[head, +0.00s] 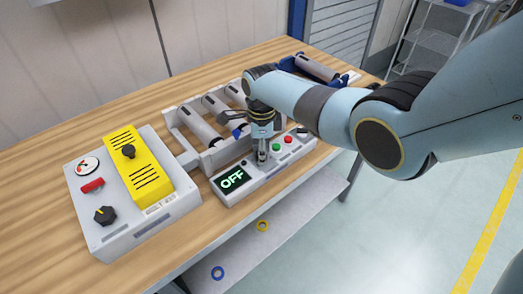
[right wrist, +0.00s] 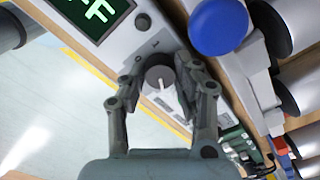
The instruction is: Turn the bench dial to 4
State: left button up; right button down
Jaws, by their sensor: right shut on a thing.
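The bench dial (right wrist: 157,78) is a grey round knob with a white pointer line, on the light control panel (head: 231,197). The panel's display (head: 232,179) reads OFF in green; part of it shows in the right wrist view (right wrist: 98,12). My right gripper (head: 262,158) points down at the panel, just right of the display. In the right wrist view its fingers (right wrist: 163,76) are shut on the dial from both sides. In the head view the gripper hides the dial. My left gripper is not in view.
A green button (head: 276,147), a red button (head: 288,139) and a black knob (head: 303,131) sit along the panel. A grey box (head: 124,226) with a yellow cover and another black dial (head: 105,215) stands left.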

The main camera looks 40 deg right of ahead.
dwell(0.5)
jog(key=c, duration=1)
grip_release()
jog(key=shift+o, duration=0.2)
jog(key=shift+r, duration=0.1)
notch_tip(320, 180, up, 12)
